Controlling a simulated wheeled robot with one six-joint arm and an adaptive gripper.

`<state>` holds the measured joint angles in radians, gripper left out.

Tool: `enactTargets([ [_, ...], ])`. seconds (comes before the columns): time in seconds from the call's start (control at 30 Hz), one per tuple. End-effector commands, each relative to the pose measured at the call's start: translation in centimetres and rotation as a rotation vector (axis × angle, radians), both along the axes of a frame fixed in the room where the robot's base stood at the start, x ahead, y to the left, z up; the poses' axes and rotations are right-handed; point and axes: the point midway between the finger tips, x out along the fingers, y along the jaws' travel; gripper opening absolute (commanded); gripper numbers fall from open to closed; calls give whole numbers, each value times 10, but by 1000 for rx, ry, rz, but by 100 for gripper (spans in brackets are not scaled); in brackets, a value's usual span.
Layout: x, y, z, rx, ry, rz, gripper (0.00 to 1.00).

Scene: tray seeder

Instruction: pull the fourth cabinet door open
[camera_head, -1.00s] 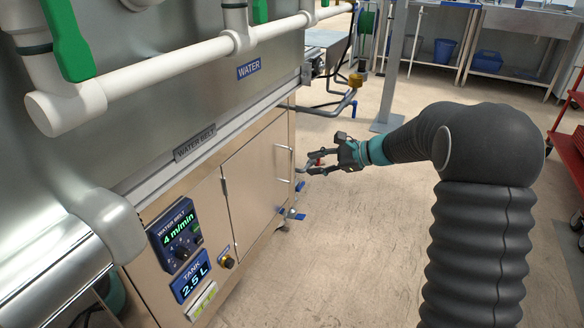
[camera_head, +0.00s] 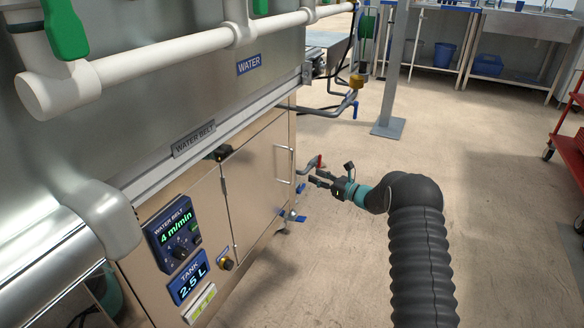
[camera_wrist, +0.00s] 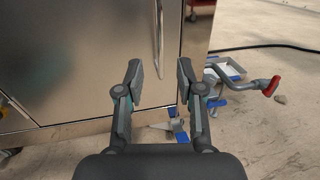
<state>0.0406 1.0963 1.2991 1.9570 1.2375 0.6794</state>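A flat metal cabinet door (camera_head: 252,185) on the machine's side looks shut; I cannot tell its number in the row. Its vertical bar handle (camera_head: 283,163) is near its right edge. My gripper (camera_head: 316,177) is to the right of the handle, apart from it, and points toward the cabinet. In the wrist view my gripper (camera_wrist: 160,74) is open and empty, with its two fingers spread. There the handle (camera_wrist: 159,40) stands beyond the fingertips, between them in the picture, on the door (camera_wrist: 95,50). Nothing hides the handle.
A grey pipe with a red valve handle (camera_wrist: 271,86) sticks out right of the cabinet, close to my gripper. A blue pedal-like foot (camera_head: 299,217) is low by the cabinet corner. A grey post (camera_head: 389,127) and red cart (camera_head: 570,140) stand right. Open floor lies between.

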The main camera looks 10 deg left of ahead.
Motion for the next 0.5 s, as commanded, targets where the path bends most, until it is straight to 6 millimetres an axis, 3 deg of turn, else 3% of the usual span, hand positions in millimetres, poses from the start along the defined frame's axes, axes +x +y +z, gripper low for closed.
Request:
enactTargets([
  [0.5, 48, 81, -1, -1, -1, 2, 37],
])
